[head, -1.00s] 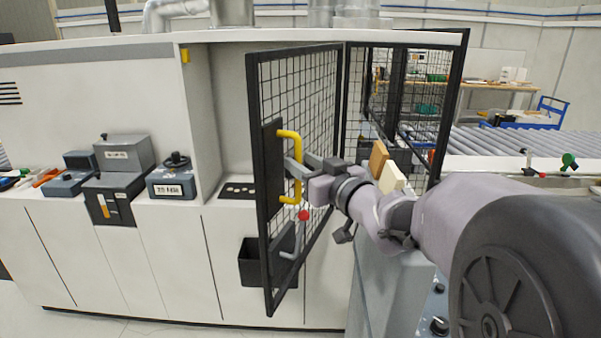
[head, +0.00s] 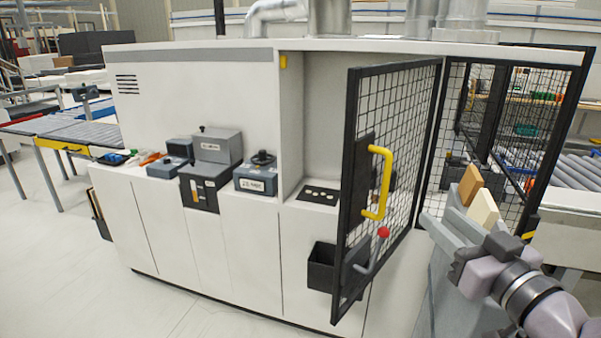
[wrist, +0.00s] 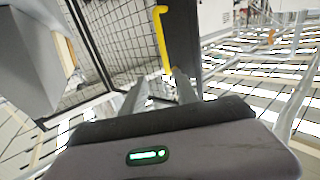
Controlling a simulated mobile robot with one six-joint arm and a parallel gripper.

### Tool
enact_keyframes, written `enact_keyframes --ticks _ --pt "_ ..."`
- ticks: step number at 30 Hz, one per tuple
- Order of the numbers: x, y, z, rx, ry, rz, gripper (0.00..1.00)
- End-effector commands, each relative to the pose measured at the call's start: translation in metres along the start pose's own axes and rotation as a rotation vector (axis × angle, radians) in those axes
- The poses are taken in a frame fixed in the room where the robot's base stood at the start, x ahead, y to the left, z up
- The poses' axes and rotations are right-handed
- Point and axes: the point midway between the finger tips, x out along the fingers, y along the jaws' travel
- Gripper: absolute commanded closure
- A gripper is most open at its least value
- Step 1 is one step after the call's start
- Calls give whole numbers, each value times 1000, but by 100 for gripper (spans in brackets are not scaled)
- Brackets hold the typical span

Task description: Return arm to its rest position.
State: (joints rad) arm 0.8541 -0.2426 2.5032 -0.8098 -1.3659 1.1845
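My gripper (head: 462,256) is at the lower right of the head view, on the folded-back arm, to the right of the mesh door (head: 400,150) and apart from it. In the wrist view my gripper (wrist: 159,88) has its two grey fingers spread, with nothing held between them. The yellow door handle (head: 386,182) stands clear of my gripper; in the wrist view the yellow handle (wrist: 161,38) shows beyond the fingertips. The mesh door stands swung open.
The white machine cabinet (head: 200,90) fills the middle. A red-knobbed lever (head: 383,232) and a black bin (head: 322,265) are low by the door. A tan block (head: 470,184) and a cream block (head: 483,207) stand close behind my gripper. Open floor (head: 60,265) lies at left.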

Motion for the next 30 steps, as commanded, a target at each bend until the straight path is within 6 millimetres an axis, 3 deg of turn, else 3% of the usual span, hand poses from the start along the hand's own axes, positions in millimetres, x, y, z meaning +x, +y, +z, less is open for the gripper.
enact_keyframes --ticks 4,6,8,10,12,15,18,21,30 --pt "12 20 19 3 -27 241 64" --pt "4 25 48 65 -107 396 64" --pt "-10 18 85 146 -220 486 64" --pt "-31 -12 138 259 -397 524 64" --pt "-55 -57 186 364 -587 488 64" --pt "-87 -120 229 470 -806 382 64" --pt "-112 -165 249 527 -946 281 64" --pt "-126 -187 255 554 -1014 226 64" --pt "-129 -191 254 560 -1029 217 64"
